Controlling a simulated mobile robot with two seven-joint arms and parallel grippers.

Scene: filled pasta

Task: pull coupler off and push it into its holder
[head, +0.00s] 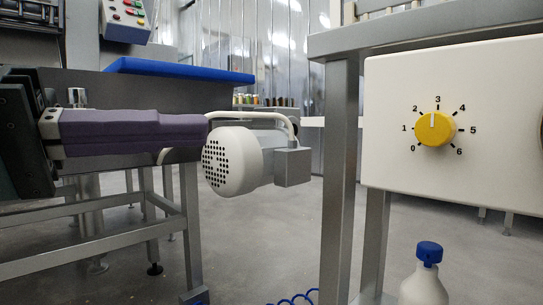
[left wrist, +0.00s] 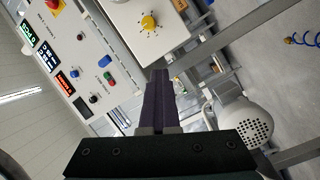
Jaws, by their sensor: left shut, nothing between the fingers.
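My left gripper (head: 206,127) comes in from the left in the head view, its purple fingers shut and empty. Its tips overlap the white motor (head: 231,160) in the picture; I cannot tell how far apart they are. The left wrist view shows the closed fingers (left wrist: 160,75) pointing toward machine parts below the dial box. Part of the coil (head: 295,299) shows at the head view's bottom edge. I cannot make out the holder. My right gripper is out of view.
A white box with a yellow dial (head: 436,128) is at the right, beside a steel table leg (head: 340,180). A blue-capped white bottle (head: 425,282) stands low at right. A blue board (head: 180,71) lies behind my fingers. A control panel (left wrist: 65,50) fills the wrist view's left.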

